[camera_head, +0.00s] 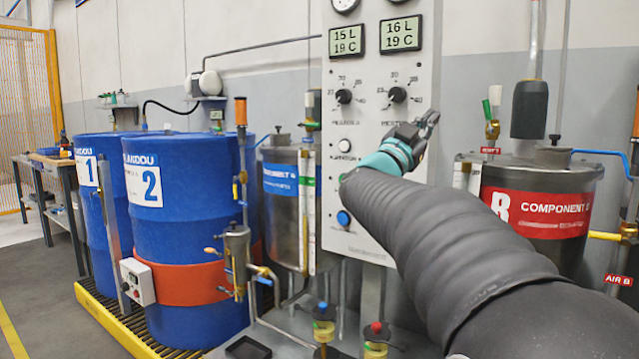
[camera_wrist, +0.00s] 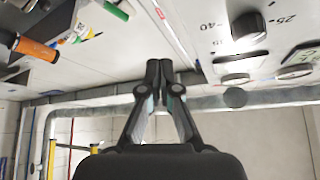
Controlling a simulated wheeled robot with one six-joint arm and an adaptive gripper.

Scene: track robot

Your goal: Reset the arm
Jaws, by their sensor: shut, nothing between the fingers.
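My arm reaches up from the lower right in the head view, with my gripper (camera_head: 430,120) in front of the right side of the grey control panel (camera_head: 340,222). In the wrist view my gripper (camera_wrist: 166,66) shows with its two dark fingertips together and nothing between them. The fingers point toward the panel face, which fills part of the top of that view. A black knob (camera_wrist: 249,26) with a printed scale is to the right of the fingers. I cannot tell how far the fingertips are from the panel.
Blue drums (camera_head: 185,200) stand on a yellow-edged grating at left. A steel tank with a red label (camera_head: 535,212) stands close to the right of my arm, and another tank with a blue label (camera_head: 280,178) is left of the panel. Floor at far left (camera_head: 45,285) is clear.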

